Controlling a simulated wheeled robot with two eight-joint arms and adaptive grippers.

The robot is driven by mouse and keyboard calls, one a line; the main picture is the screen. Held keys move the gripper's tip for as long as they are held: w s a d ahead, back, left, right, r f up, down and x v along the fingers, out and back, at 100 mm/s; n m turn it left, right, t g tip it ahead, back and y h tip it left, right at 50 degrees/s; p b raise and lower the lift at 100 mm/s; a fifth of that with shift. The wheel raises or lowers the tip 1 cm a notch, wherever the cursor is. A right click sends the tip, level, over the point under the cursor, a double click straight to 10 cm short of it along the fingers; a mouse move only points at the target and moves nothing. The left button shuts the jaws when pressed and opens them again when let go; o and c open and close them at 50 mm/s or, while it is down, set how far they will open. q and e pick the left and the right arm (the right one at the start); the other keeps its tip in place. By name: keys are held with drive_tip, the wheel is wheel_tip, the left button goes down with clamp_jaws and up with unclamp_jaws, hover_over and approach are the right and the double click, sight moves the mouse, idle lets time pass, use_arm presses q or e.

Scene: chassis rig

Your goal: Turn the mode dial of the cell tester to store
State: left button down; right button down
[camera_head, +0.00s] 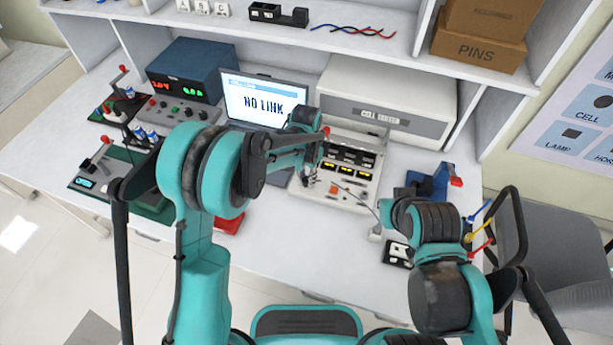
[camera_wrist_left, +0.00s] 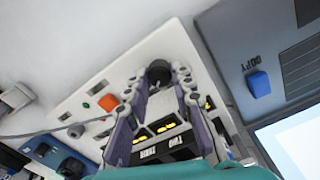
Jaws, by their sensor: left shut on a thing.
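The cell tester (camera_head: 362,172) is a pale, flat panel on the bench with lit yellow displays and an orange button; it also shows in the left wrist view (camera_wrist_left: 85,95). Its dark round dial (camera_wrist_left: 158,74) stands near the panel's edge in that view. My left gripper (camera_wrist_left: 162,80) is over the panel with its two fingers closed about the dial. In the head view, my left gripper (camera_head: 312,155) is at the tester's left side, and my arm hides the dial. The dial's pointer and position labels are not readable. My right arm is at the lower right; its fingers are not visible.
A laptop (camera_head: 264,98) reading "NO LINK" stands behind my left arm. A large pale box (camera_head: 388,100) stands behind the tester. A blue power supply (camera_head: 186,68) is at the back left. A blue device with a red tip (camera_head: 434,182) stands to the right. A cable crosses the tester's front.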

sight(306, 179)
idle(0.4)
use_arm(q)
drive_tip(key=c, duration=1.3)
unclamp_jaws()
drive_tip(key=shift+r, duration=0.1)
wheel_tip(306, 179, up, 12)
drive_tip(key=shift+a, duration=0.1)
